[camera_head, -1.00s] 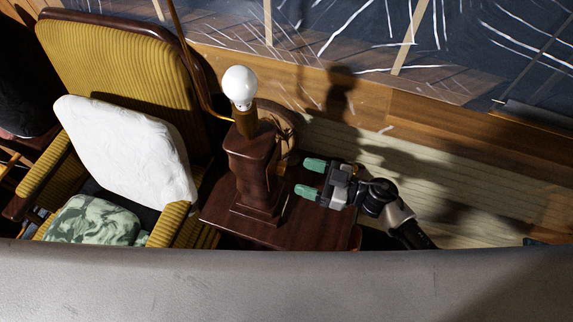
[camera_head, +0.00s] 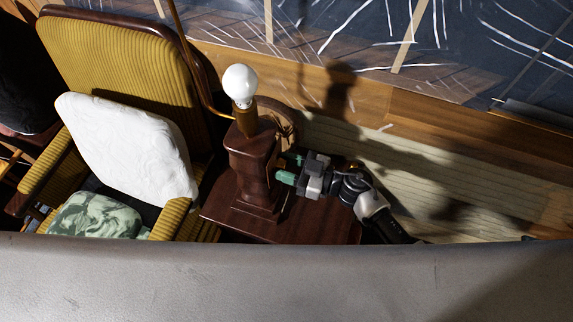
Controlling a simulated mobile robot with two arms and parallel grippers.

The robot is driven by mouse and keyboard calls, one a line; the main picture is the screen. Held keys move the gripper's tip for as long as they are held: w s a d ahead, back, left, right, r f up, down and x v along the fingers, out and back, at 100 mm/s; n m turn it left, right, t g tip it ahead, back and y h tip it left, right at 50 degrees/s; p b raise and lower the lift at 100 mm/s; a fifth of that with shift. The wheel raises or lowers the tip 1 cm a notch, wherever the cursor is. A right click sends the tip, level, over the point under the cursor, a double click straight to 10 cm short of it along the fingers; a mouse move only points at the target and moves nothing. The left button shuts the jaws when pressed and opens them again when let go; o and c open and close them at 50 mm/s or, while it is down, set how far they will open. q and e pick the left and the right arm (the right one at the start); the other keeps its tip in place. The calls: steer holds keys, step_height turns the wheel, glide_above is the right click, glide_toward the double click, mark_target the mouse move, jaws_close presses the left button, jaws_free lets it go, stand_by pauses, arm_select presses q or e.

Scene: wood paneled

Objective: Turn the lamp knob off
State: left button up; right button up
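The lamp (camera_head: 251,168) is a dark reddish-brown wooden column on a stepped base, with a bare white bulb (camera_head: 240,84) in a brass-coloured socket (camera_head: 246,121) on top. It stands upright on a dark wooden side table (camera_head: 318,231). I cannot make out the knob. My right gripper (camera_head: 288,169), with green fingertips, is at the right side of the column. The fingers are apart with a gap between them. I cannot tell whether they touch the lamp. My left gripper is not in view.
A mustard corduroy armchair (camera_head: 120,65) with a white cushion (camera_head: 125,150) and a green patterned cushion (camera_head: 95,216) stands left of the table. A round wooden object (camera_head: 283,122) is behind the lamp. A grey surface (camera_head: 290,280) fills the bottom foreground.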

steer(key=shift+n, duration=0.4)
steer(key=shift+c, duration=0.4)
steer(key=n, duration=0.3)
steer(key=n+b, duration=0.1)
steer(key=n, duration=0.3)
steer(key=shift+d+n, duration=0.1)
steer(key=shift+n, duration=0.2)
steer(key=n+b, duration=0.1)
steer(key=n, duration=0.3)
steer(key=shift+w+f+b, duration=0.1)
steer(key=shift+b, duration=0.25)
steer(key=n+b, duration=0.2)
steer(key=n, duration=0.3)
steer(key=shift+n, duration=0.4)
steer(key=o, duration=0.9)
steer(key=shift+o, duration=0.2)
steer(key=shift+r, duration=0.2)
